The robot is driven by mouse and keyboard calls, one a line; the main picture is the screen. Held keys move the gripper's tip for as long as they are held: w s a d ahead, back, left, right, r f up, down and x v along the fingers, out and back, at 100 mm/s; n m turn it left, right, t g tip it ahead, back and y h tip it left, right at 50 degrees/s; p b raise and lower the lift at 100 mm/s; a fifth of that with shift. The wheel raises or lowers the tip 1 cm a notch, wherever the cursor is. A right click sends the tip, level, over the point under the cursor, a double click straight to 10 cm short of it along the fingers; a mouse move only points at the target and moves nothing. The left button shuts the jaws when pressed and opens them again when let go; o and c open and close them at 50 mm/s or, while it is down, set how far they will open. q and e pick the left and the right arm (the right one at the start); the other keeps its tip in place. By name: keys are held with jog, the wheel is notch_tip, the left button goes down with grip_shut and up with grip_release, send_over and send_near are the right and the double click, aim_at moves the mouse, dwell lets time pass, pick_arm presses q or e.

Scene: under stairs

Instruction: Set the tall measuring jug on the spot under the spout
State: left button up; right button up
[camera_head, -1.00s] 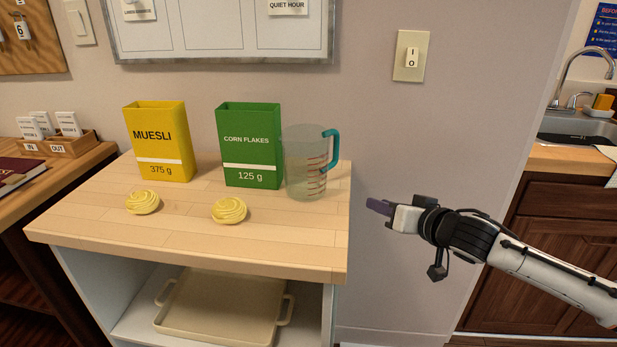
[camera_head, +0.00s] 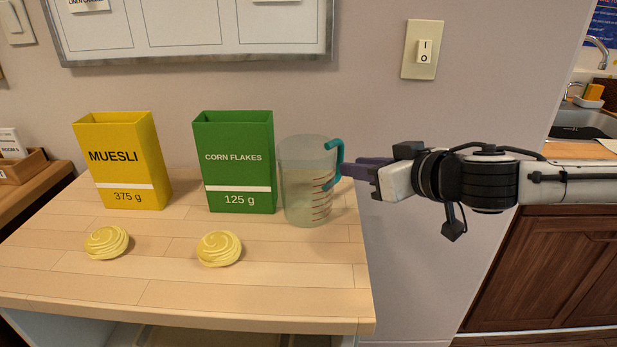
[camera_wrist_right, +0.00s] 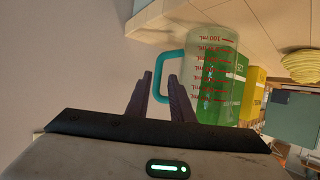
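The tall measuring jug (camera_head: 307,190), clear with red marks and a teal handle (camera_head: 336,152), stands upright on the wooden counter beside the green box. It also shows in the right wrist view (camera_wrist_right: 222,80). My right gripper (camera_head: 348,172) is at the handle, coming from the right. In the right wrist view its two fingers (camera_wrist_right: 160,80) are apart, with the handle's outer bar between them and gaps visible. A tap (camera_head: 600,52) shows at the top right, partly cut off by the picture edge; the spot under it is not clearly seen. My left gripper is not in view.
A green corn flakes box (camera_head: 236,165) stands close left of the jug, a yellow muesli box (camera_head: 122,165) further left. Two yellow swirled buns (camera_head: 219,248) lie in front. The counter (camera_head: 290,290) ends just right of the jug. A wall switch (camera_head: 422,50) is above.

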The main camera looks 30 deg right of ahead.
jog(key=shift+w+f+p, duration=0.25)
jog(key=shift+w+p, duration=0.05)
jog(key=shift+w, duration=0.4)
jog(key=shift+w+f+p, duration=0.25)
jog(key=shift+w+p, duration=0.1)
jog(key=shift+w, duration=0.35)
jog(key=x, duration=0.3)
jog(key=shift+d+f+p, duration=0.15)
jog(key=shift+p, duration=0.25)
jog(key=shift+w+f, duration=0.25)
jog(key=shift+w, duration=0.1)
grip_shut()
